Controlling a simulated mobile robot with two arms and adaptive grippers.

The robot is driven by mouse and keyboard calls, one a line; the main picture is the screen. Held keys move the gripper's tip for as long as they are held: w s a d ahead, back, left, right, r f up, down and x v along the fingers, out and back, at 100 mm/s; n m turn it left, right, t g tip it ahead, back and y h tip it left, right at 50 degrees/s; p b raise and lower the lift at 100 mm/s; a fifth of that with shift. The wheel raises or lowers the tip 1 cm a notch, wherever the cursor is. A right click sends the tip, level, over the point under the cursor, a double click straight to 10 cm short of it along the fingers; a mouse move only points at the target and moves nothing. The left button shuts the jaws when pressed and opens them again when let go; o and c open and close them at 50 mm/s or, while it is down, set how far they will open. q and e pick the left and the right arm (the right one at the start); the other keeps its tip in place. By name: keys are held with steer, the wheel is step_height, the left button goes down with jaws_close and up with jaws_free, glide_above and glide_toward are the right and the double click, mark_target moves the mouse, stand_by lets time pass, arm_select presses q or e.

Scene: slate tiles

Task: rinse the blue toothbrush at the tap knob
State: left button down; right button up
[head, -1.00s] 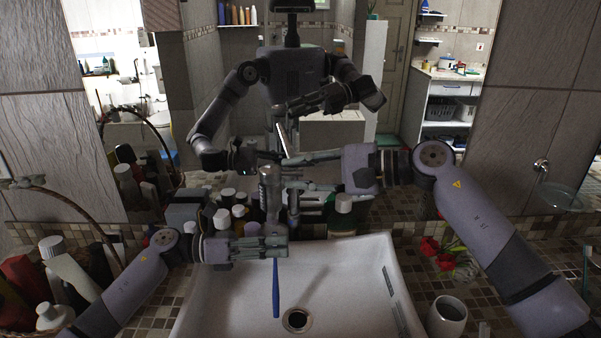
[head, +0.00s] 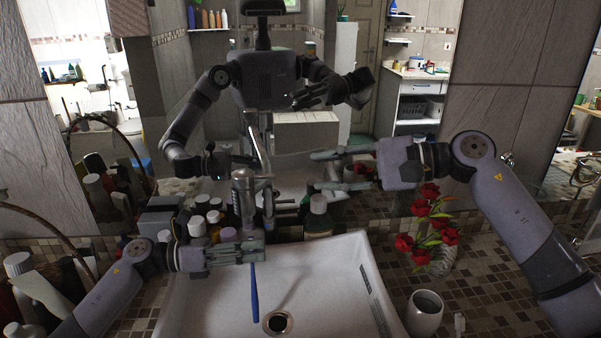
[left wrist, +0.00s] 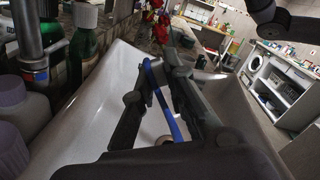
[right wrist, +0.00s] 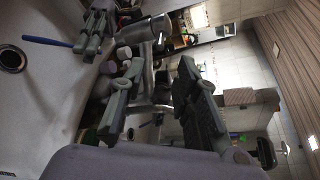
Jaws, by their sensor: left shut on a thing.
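The blue toothbrush (head: 254,292) hangs head-view downward from my left gripper (head: 258,246), over the white sink (head: 330,262). My left gripper is shut on it, and its fingers hide the upper end. The toothbrush also shows between the fingers in the left wrist view (left wrist: 162,100) and at upper left in the right wrist view (right wrist: 46,42). The metal tap (head: 243,198) stands at the sink's back, just behind my left gripper. My right gripper (head: 322,172) is open and empty, right of the tap and apart from it. I cannot make out the knob clearly.
A green bottle (head: 318,216) and several other bottles crowd the ledge around the tap. A white cup (head: 425,312) and red flowers (head: 428,238) stand right of the sink. A large mirror behind reflects me and the room. The drain (head: 277,323) is uncovered.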

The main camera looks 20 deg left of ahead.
steer(key=shift+v, duration=0.8)
arm_select(q)
steer(key=shift+s, duration=0.1)
arm_select(e)
steer(key=shift+r, duration=0.1)
